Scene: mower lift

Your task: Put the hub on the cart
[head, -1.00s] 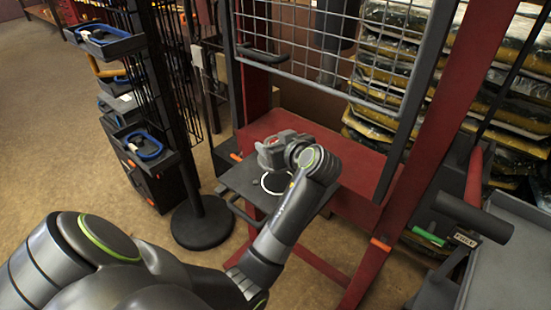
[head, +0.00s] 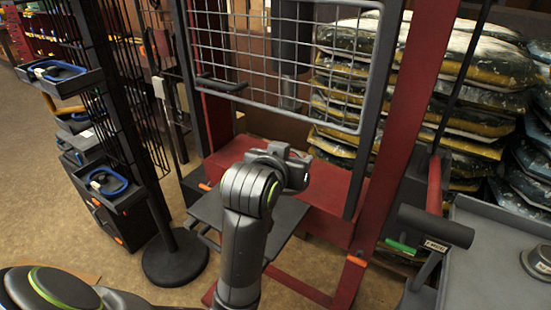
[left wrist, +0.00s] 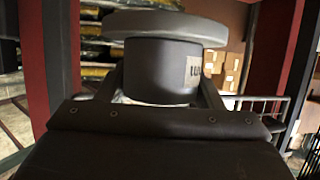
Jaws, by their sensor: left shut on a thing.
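The hub (left wrist: 160,60) shows in the left wrist view as a dark cylinder with a wide grey disc on top and a pale label on its side. My left gripper (left wrist: 157,94) is shut on it, with a finger on each side of the cylinder. In the head view my left wrist (head: 285,165) is over the dark platform of the red press, and the hub is hidden there. The cart (head: 490,250) is the grey-topped surface at the right edge. My right gripper is not in view.
A round grey part (head: 540,262) sits on the cart at the right edge. A dark cylindrical handle (head: 436,226) juts out beside the cart. The press has a wire guard (head: 280,50) and a red upright (head: 400,120). A black rack (head: 110,120) stands at left.

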